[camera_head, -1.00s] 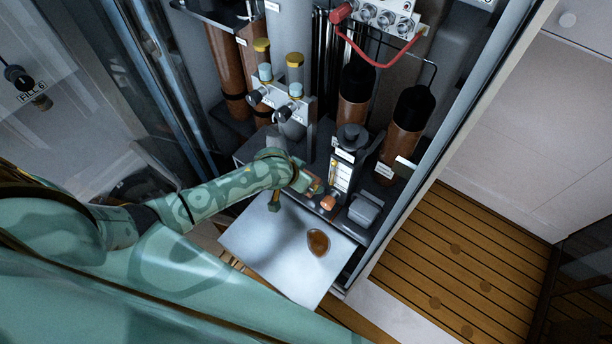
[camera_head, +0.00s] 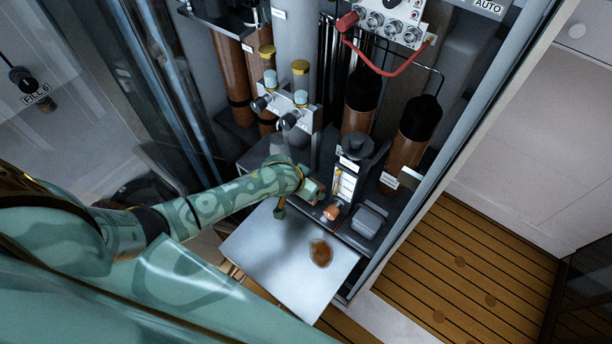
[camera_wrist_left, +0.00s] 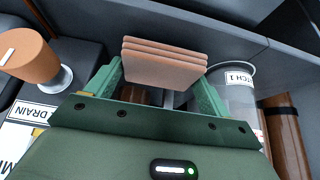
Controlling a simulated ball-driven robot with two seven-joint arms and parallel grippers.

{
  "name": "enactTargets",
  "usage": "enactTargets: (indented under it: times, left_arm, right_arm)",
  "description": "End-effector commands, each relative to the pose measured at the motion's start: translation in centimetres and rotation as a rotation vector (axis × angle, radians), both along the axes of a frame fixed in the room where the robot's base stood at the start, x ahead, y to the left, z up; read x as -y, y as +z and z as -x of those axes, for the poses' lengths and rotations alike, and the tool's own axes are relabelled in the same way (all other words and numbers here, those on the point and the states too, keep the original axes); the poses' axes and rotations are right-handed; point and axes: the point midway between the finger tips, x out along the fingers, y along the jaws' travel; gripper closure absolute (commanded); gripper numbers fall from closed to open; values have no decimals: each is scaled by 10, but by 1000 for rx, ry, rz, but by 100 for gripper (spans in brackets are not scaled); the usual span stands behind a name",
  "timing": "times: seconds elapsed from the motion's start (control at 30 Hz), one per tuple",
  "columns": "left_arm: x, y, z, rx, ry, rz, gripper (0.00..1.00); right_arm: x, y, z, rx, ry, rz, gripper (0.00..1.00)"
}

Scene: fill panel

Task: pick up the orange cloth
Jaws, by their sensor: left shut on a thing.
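The orange cloth (camera_wrist_left: 163,66) is a folded, layered pad in the left wrist view. It lies between the two green fingers of my left gripper (camera_wrist_left: 160,82), which is shut on it. In the head view my left gripper (camera_head: 308,187) is at the front of the panel's dark shelf, just left of an orange knob. The cloth is small and hard to make out there. My right gripper is not in view.
The orange knob (camera_head: 331,212) also shows in the left wrist view (camera_wrist_left: 32,56), near a DRAIN label. A pale flat board (camera_head: 275,262) with a brown spill (camera_head: 320,253) lies below. Brown cylinders (camera_head: 408,135) stand behind. Slatted wooden floor (camera_head: 460,270) is at right.

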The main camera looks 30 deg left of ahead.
Motion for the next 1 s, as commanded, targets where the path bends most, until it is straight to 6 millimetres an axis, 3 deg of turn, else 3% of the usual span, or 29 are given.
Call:
enactTargets:
  times: [0.1, 0.4, 0.6, 0.7, 1.0]
  left_arm:
    - [0, 28, -1, 7, -1, 0, 41]
    - [9, 95, 61, 4, -1, 2, 41]
    - [17, 111, 110, 3, 0, 2, 41]
    - [19, 116, 124, 2, 0, 1, 41]
    - [21, 119, 138, 2, 0, 2, 41]
  right_arm:
    - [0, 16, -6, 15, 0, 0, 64]
    - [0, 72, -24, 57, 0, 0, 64]
    - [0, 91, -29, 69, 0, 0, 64]
    - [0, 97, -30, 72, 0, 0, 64]
    - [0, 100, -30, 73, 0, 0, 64]
